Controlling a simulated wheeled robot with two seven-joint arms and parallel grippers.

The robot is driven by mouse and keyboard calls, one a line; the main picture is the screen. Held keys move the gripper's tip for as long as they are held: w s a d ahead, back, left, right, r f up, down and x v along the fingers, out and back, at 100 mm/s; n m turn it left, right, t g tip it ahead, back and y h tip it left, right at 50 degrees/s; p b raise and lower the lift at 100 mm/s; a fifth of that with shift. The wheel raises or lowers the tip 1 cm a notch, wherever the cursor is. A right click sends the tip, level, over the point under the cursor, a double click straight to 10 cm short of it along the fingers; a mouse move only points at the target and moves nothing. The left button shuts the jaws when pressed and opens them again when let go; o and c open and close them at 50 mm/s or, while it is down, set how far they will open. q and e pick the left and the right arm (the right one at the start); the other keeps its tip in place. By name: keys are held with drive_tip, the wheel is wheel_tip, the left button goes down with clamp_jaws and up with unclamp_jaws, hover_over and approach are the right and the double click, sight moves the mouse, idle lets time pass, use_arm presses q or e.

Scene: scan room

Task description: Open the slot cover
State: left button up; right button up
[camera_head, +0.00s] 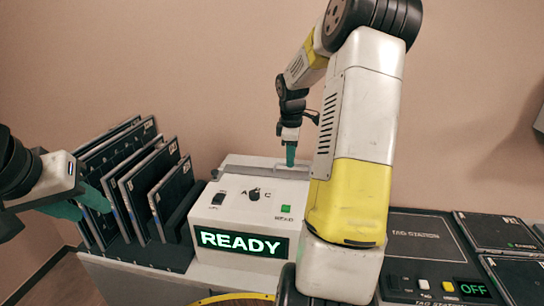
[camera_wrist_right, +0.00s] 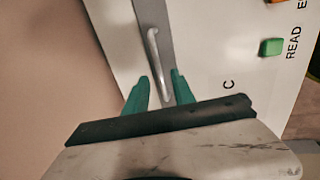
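The slot cover (camera_wrist_right: 146,8) is a grey strip with a pale bar handle (camera_wrist_right: 152,45) on top of the white reader box (camera_head: 211,211). In the head view the slot cover (camera_head: 240,172) lies along the box's back edge, partly hidden by my right arm. My right gripper (camera_wrist_right: 160,92) is open, its teal fingers apart on either side of the handle's near end; I cannot tell whether they touch it. It also shows from above in the head view (camera_head: 290,160). My left gripper (camera_head: 80,205) looks open and empty, its fingers spread beside the dark slates.
A rack (camera_head: 172,257) of several upright dark slates (camera_head: 174,198) stands left of the box. The box's display (camera_head: 243,242) reads READY. A dark tag station (camera_head: 425,240) with an OFF display sits at the right, beside flat slates (camera_head: 500,232). The wall is close behind.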

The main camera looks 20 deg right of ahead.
drive_tip(key=shift+w+f, duration=0.1)
drive_tip(key=shift+f, duration=0.65)
clamp_jaws()
idle(0.9)
